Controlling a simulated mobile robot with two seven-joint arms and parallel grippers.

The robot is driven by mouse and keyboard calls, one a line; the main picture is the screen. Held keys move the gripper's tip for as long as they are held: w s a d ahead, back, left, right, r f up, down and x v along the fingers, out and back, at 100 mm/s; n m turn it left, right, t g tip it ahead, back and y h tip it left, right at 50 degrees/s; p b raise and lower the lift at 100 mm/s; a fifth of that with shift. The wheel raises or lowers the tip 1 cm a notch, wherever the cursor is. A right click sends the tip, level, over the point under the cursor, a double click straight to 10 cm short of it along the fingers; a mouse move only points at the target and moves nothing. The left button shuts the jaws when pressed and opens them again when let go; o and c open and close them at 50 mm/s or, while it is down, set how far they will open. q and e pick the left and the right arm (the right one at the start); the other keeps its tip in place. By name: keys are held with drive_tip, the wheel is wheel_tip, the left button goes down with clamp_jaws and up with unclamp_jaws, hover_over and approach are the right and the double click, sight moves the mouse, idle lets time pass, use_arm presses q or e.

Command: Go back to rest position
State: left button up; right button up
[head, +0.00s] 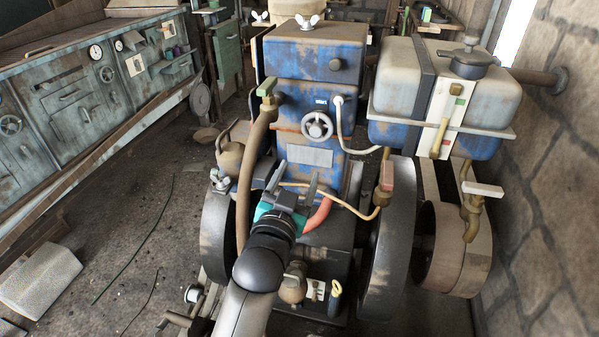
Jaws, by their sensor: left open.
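My left gripper (297,172) is in the middle of the head view, in front of the blue engine (315,62). My arm reaches up to it from the bottom edge. Its two dark fingers point up and away towards the engine, spread apart, with nothing seen between them. From this angle I cannot tell whether the fingers touch the engine or a thin yellowish pipe (345,204) near them. My right gripper is not in view. The gripper and forearm hide part of the engine's lower front.
Dark flywheels (390,240) flank the engine, with a paler pulley (478,250) at the right. A tank (401,78) stands upper right by a stone wall (565,170). A worn green control bench (75,100) lines the left. Floor between bench and engine is mostly open, with thin cables (140,245).

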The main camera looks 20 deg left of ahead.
use_arm(q)
drive_tip(key=s+d+f+g+b, duration=0.1)
drive_tip(key=s+f+g, duration=0.25)
drive_tip(key=f, duration=0.85)
drive_tip(key=s+f+g+h+b, duration=0.15)
drive_tip(key=s+f, duration=0.35)
drive_tip(key=f, duration=0.8)
drive_tip(key=s+d+f+g+b, duration=0.1)
drive_tip(key=s+f+g, duration=0.25)
drive_tip(key=f, duration=0.85)
drive_tip(key=s+a+f+g+b, duration=0.1)
drive_tip(key=s+a+f+g, duration=0.1)
drive_tip(key=s+f, duration=0.5)
drive_tip(key=s+a+f+g+y+b, duration=0.1)
drive_tip(key=s+a+f+g, duration=0.2)
drive_tip(key=s+f, duration=0.4)
drive_tip(key=s+a+f+g, duration=0.2)
drive_tip(key=s+f, duration=0.5)
drive_tip(key=s, duration=1.2)
drive_tip(key=shift+s+a+f+g+b, duration=0.35)
drive_tip(key=shift+a+f+g+b, duration=0.05)
drive_tip(key=shift+g, duration=0.35)
drive_tip(key=shift+y, duration=0.25)
